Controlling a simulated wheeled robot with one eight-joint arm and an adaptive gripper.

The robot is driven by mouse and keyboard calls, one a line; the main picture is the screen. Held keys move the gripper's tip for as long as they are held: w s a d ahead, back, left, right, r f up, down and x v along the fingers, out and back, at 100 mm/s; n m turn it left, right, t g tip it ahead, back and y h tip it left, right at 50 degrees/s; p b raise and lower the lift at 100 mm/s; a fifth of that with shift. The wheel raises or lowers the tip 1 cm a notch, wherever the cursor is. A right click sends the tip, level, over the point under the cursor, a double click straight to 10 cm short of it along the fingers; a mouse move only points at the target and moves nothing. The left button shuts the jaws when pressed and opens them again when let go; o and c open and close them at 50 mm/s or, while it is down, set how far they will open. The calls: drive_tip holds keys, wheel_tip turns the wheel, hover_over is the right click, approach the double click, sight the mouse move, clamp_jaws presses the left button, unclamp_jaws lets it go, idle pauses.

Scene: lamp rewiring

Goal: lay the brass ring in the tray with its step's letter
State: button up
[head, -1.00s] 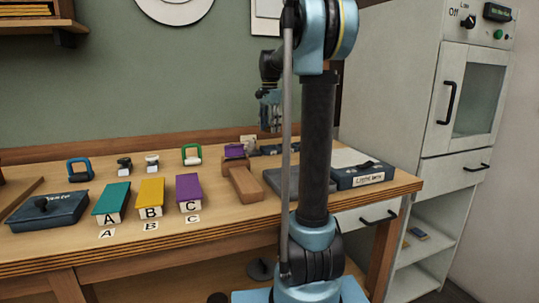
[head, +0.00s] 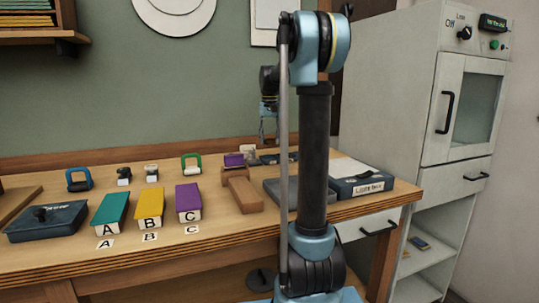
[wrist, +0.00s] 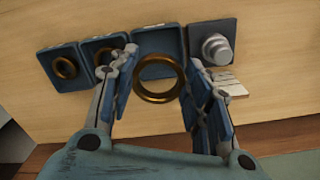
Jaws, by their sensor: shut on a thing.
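My gripper (wrist: 163,62) is shut on a brass ring (wrist: 158,98) in the wrist view. The ring is between the two fingers, in front of a row of blue-grey trays. The left tray (wrist: 48,53) holds a brass ring (wrist: 65,68). The tray beside it (wrist: 86,46) holds another brass ring (wrist: 103,56), partly behind my left finger. A third tray (wrist: 172,33) is partly hidden by the held ring. The right tray (wrist: 213,27) holds a grey stepped part (wrist: 216,47). I can read no letters on the trays. In the head view my gripper (head: 269,135) is largely hidden.
On the bench stand teal A (head: 110,208), yellow B (head: 151,203) and purple C (head: 188,197) blocks, with letter cards before them. A dark lidded box (head: 47,222) is at left, a wooden piece (head: 243,195) at centre, a blue box (head: 361,186) at right.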

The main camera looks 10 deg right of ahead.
drive_tip(key=shift+f, duration=2.8)
drive_tip(key=shift+f, duration=0.6)
drive_tip(key=o, duration=1.1)
drive_tip(key=shift+r, duration=0.1)
wheel_tip(320, 180, up, 13)
